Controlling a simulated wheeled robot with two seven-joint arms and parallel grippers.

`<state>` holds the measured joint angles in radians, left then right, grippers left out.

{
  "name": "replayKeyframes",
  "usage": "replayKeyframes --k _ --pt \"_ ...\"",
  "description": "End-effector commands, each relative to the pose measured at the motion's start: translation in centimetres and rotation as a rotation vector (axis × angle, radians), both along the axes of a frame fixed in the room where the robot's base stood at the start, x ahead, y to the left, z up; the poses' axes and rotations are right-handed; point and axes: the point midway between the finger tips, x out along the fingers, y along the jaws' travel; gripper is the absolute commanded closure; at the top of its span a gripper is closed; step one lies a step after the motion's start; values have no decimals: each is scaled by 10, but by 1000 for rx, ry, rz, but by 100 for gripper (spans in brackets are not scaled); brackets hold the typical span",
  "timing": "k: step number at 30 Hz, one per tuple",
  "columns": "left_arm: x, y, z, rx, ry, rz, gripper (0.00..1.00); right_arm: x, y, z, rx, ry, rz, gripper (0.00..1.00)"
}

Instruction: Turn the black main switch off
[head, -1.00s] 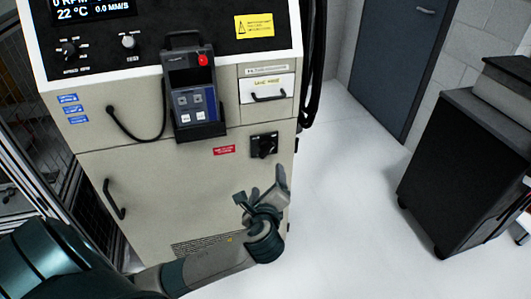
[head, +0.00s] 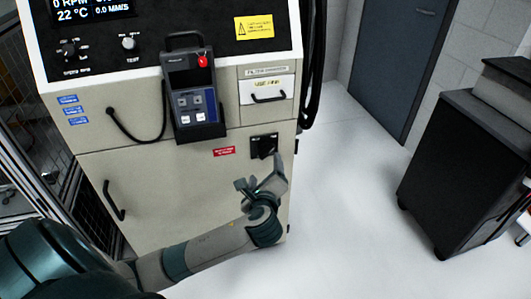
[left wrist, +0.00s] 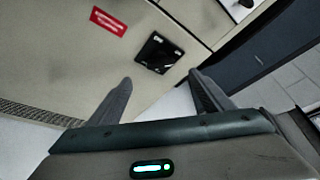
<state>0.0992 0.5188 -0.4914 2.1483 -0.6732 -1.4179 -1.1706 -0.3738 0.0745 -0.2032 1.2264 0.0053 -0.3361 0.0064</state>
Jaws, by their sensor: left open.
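The black main switch (head: 262,144) is a square plate with a rotary knob on the cabinet's beige front, at the upper right below the drawer. My left gripper (head: 260,177) is open and empty, just below and in front of the switch. In the head view, one finger reaches up close to the knob's lower edge; I cannot tell whether it touches. In the left wrist view the switch (left wrist: 159,53) lies beyond the gap between the two spread fingers (left wrist: 160,78). The knob's exact angle is hard to tell. My right gripper is not in view.
A red label (head: 224,151) sits left of the switch. A handheld pendant (head: 192,98) with a red button hangs above left. A drawer with a black handle (head: 268,97) is above. A black cart (head: 455,160) stands at the right. White floor (head: 345,190) between them is clear.

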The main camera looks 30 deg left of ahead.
Motion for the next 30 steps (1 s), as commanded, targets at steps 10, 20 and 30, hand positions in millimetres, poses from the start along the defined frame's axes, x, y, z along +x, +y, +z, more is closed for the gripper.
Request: replayKeyframes --k 10,20,30 --pt "52 35 -16 2 0 3 27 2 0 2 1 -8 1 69" --pt "92 61 -31 0 0 1 27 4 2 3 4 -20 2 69" --pt "103 68 -35 -1 -1 0 27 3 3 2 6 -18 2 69"
